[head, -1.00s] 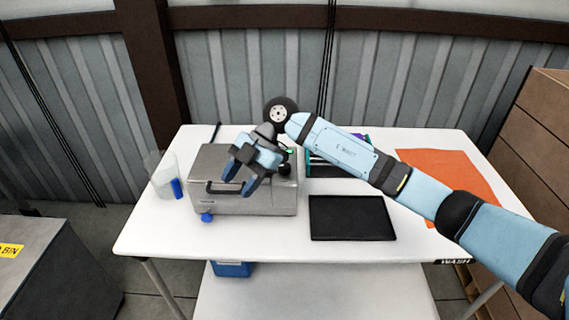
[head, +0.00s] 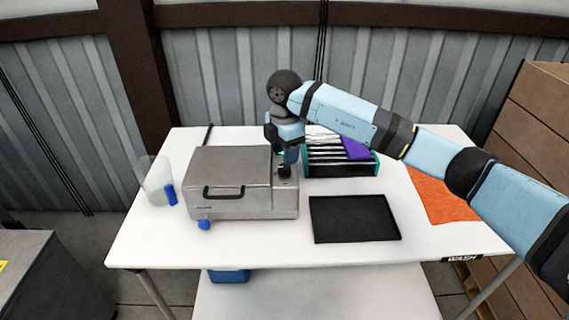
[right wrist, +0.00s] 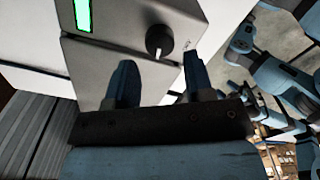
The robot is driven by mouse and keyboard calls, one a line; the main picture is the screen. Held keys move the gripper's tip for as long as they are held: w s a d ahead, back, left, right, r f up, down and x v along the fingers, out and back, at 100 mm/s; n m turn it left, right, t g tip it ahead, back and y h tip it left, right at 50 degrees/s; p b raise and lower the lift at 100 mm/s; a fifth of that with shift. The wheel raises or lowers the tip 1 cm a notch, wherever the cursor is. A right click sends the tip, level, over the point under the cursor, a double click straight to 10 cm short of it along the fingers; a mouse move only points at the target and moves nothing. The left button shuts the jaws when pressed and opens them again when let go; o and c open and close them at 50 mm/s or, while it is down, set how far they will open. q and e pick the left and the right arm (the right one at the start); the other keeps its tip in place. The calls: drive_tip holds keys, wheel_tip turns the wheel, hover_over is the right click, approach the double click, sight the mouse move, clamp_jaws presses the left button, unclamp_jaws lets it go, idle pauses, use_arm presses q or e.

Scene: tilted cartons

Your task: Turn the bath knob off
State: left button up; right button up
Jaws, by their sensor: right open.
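The bath is a grey metal box (head: 228,180) with a black front handle, standing on the left half of the white table. Its dark round knob (head: 284,170) sits on the right-hand panel. In the right wrist view the knob (right wrist: 158,40) shows a pale pointer mark, with a lit green display (right wrist: 83,15) beside it. My right gripper (head: 283,150) is above and just behind the knob. In the right wrist view the open fingers (right wrist: 160,78) point toward the panel, with the knob beyond the gap between them, apparently untouched. My left gripper is out of view.
A clear beaker (head: 155,180) with a blue item stands left of the bath. A black tray (head: 354,219) lies to its right, with a rack (head: 340,163) behind. An orange mat (head: 440,195) lies at the right. A blue spout (head: 204,225) sticks out at the bath's front.

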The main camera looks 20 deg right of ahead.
sight(284, 170)
drive_tip(key=shift+f, duration=2.25)
drive_tip(key=shift+c, duration=0.2)
drive_tip(key=c, duration=0.6)
